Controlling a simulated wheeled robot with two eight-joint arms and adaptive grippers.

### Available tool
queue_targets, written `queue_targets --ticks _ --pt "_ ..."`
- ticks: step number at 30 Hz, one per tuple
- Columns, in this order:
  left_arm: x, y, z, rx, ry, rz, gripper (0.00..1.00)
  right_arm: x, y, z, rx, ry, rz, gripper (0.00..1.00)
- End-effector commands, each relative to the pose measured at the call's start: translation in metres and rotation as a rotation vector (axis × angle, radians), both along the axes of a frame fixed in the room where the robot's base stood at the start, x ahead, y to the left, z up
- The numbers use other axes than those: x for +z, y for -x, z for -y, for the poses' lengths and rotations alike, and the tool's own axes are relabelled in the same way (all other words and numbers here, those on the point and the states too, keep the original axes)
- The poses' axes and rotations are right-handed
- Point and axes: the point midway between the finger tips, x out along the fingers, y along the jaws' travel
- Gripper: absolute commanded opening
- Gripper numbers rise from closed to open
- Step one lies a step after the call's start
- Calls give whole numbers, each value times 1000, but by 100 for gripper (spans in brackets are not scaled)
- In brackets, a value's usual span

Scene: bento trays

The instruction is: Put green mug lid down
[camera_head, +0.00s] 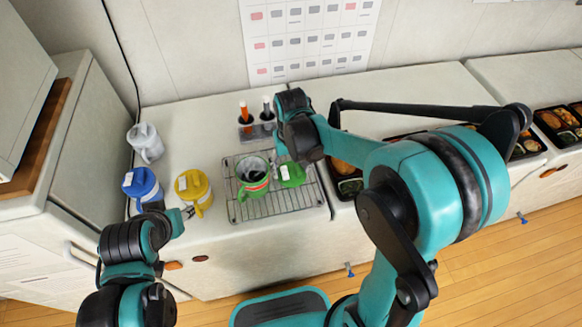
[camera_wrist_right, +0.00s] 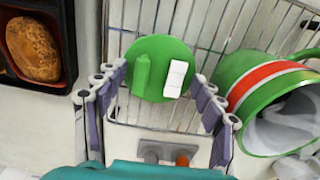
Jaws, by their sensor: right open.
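The green mug lid (camera_head: 292,175) lies on the wire rack (camera_head: 306,204), just right of the green mug (camera_head: 250,190). In the right wrist view the lid (camera_wrist_right: 158,53) is round, with a raised green grip and a white label on top. My right gripper (camera_wrist_right: 160,95) is open, with its fingers spread either side of the lid's near edge; I see no clear grip on it. The green mug (camera_wrist_right: 262,77) has a red and white band, is uncovered, and shows grey contents. My left gripper (camera_head: 188,212) is near the yellow mug, its fingers too small to judge.
A yellow lidded mug (camera_head: 194,190), a blue lidded mug (camera_head: 142,185) and a pale grey jug (camera_head: 146,142) stand left of the rack. A holder (camera_head: 257,131) with two upright items stands behind it. A bento tray (camera_wrist_right: 72,40) with food lies beside the rack.

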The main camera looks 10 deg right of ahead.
Motion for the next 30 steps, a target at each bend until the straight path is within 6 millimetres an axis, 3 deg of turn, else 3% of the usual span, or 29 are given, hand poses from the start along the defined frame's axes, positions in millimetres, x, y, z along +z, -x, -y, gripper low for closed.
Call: queue_targets --ticks 5,18,26,30 --pt "7 0 0 0 0 0 40 13 0 0 0 0 0 69" --pt "36 0 0 0 0 0 40 104 0 0 0 0 0 69" --pt "40 0 0 0 0 0 40 126 5 2 -1 -2 17 69" --pt "40 0 0 0 0 0 40 137 26 13 -1 -12 107 69"
